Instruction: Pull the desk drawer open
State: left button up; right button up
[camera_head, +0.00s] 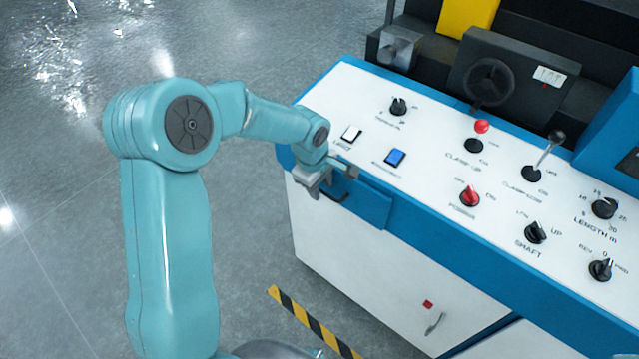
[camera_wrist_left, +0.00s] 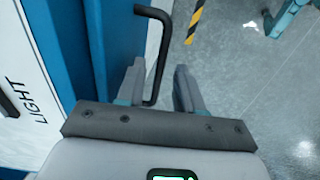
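The desk drawer's blue front (camera_head: 368,207) is set in the blue band below the control panel. No clear gap shows around it. Its black bar handle (camera_head: 337,194) shows partly beside my left gripper (camera_head: 328,180), which is at the drawer's left part. In the left wrist view, the bent black handle (camera_wrist_left: 163,50) reaches down between the two grey fingers of the left gripper (camera_wrist_left: 160,92). The fingers stand apart, with visible space between the handle and the right finger.
The white sloping control panel (camera_head: 430,175) carries knobs, buttons and levers just above the drawer. A white cabinet door (camera_head: 400,300) is below. A yellow-black floor stripe (camera_head: 305,318) lies in front of the desk. The grey floor (camera_head: 60,200) at left is clear.

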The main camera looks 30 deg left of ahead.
pick_arm(q)
grip_shut()
dwell(1.4)
